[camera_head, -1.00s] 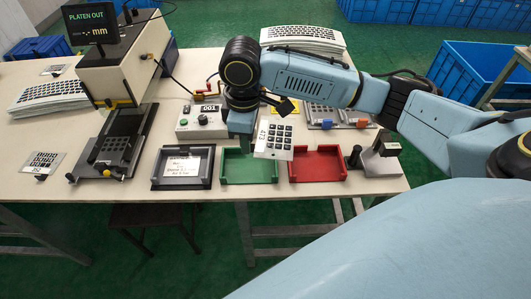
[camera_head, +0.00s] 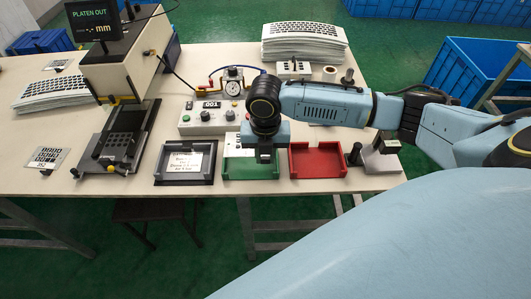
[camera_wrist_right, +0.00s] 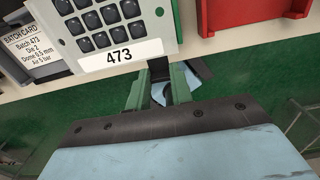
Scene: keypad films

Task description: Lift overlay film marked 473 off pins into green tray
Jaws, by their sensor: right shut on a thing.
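The overlay film marked 473 (camera_wrist_right: 118,28) is a pale plate with dark square keys, and its label end faces my right gripper (camera_wrist_right: 160,68) in the right wrist view. My right gripper is shut on the label edge of the film. In the head view the right gripper (camera_head: 265,156) points down over the green tray (camera_head: 250,173), and the arm hides most of the film. I cannot tell whether the film touches the tray floor. My left gripper is not in view.
A red tray (camera_head: 318,172) stands just right of the green one, and a grey frame with a batch card (camera_head: 184,178) just left. The platen machine (camera_head: 125,70) is at the left. A control box marked 001 (camera_head: 208,119) and a film stack (camera_head: 303,45) stand behind.

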